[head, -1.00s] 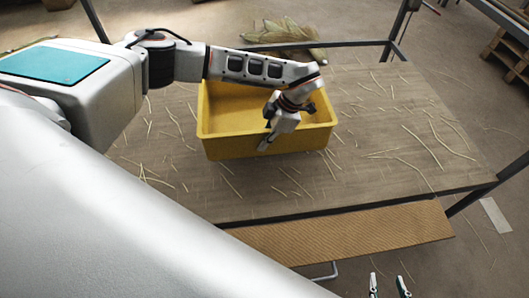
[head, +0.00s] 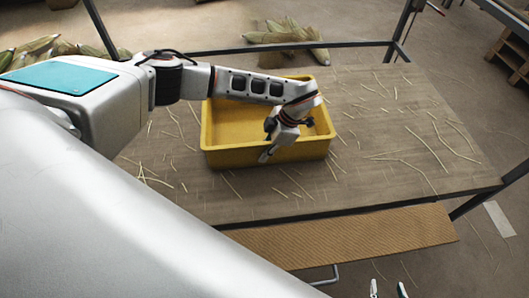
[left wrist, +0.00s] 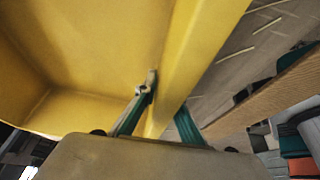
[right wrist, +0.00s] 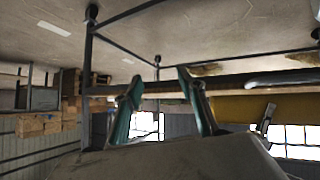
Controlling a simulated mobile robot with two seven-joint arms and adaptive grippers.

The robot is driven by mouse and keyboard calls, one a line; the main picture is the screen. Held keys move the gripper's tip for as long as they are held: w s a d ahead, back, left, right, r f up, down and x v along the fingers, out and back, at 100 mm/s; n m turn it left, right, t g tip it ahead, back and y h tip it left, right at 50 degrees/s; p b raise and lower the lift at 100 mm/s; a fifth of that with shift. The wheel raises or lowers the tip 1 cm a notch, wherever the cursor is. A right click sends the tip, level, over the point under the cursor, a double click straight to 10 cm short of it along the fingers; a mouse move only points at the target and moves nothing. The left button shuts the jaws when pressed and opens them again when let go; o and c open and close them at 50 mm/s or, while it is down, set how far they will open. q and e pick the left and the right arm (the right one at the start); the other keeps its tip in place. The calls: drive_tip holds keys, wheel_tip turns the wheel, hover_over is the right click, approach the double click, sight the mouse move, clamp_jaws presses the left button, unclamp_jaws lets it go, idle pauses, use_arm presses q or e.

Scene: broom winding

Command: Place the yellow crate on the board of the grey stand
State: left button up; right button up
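The yellow crate (head: 225,156) sits on the large straw-strewn tabletop (head: 400,110), left of its middle, and looks empty. My left gripper (head: 267,152) is at the crate's near wall. In the left wrist view, the left gripper (left wrist: 168,108) has one finger inside and one outside the wall of the crate (left wrist: 90,60), closed on it. A narrow brown board (head: 350,240) lies along the tabletop's near edge, with a bent grey tube (head: 327,278) below it. My right gripper (head: 388,289) is low at the bottom edge; its fingers are apart and empty in the right wrist view (right wrist: 158,95).
Dark frame bars (head: 404,30) edge the table. Corn husks (head: 290,32) lie behind it, with more at the far left. Wooden pallets (head: 510,55) stand at the back right. The tabletop right of the crate holds only loose straws; the narrow board is bare.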

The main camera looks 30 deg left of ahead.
use_arm(q)
drive_tip(key=shift+o, duration=0.6)
drive_tip(key=p+v, duration=0.1)
drive_tip(key=v, duration=1.1)
drive_tip(key=shift+s, duration=0.1)
drive_tip(key=shift+r, duration=0.1)
